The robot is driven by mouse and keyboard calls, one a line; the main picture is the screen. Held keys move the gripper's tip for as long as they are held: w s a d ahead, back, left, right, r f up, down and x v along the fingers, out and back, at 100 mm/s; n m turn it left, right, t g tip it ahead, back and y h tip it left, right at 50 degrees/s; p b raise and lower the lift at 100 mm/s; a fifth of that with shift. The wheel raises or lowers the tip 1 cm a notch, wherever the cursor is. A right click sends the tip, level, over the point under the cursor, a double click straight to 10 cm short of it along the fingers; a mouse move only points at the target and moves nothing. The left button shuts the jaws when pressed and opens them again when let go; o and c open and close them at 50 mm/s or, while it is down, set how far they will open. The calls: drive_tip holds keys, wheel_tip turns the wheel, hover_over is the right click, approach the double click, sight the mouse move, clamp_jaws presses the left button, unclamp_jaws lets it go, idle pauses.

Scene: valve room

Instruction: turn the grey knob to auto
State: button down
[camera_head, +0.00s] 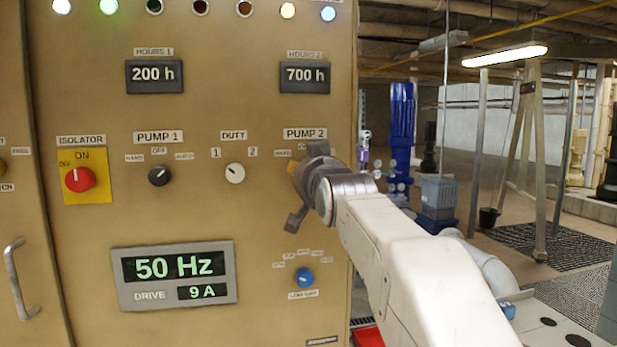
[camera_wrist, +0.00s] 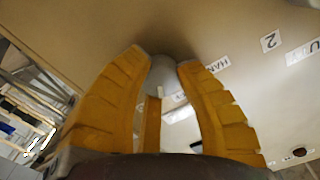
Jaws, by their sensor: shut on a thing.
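In the head view my gripper (camera_head: 296,180) is at the panel below the PUMP 2 label (camera_head: 305,134) and hides the knob. A HAND label (camera_head: 283,153) shows just left of my gripper there. The OFF label is partly covered, and I cannot see the AUTO label or tell where the knob points.
Left on the panel (camera_head: 90,220) are a white DUTY knob (camera_head: 235,173), a black PUMP 1 knob (camera_head: 159,176) and a red isolator knob (camera_head: 79,179). A blue knob (camera_head: 304,277) sits below my gripper. A door handle (camera_head: 20,280) sticks out at far left.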

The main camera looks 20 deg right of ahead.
drive_tip(key=shift+m+b, duration=0.7)
drive_tip(key=shift+m, duration=0.5)
drive_tip(key=shift+r, duration=0.1)
drive_tip(key=shift+r+m, duration=0.1)
drive_tip(key=shift+m, duration=0.3)
drive_tip(key=c, duration=1.3)
unclamp_jaws()
drive_tip(key=o, duration=0.5)
drive_tip(key=shift+w, duration=0.1)
drive_tip(key=v, duration=1.2)
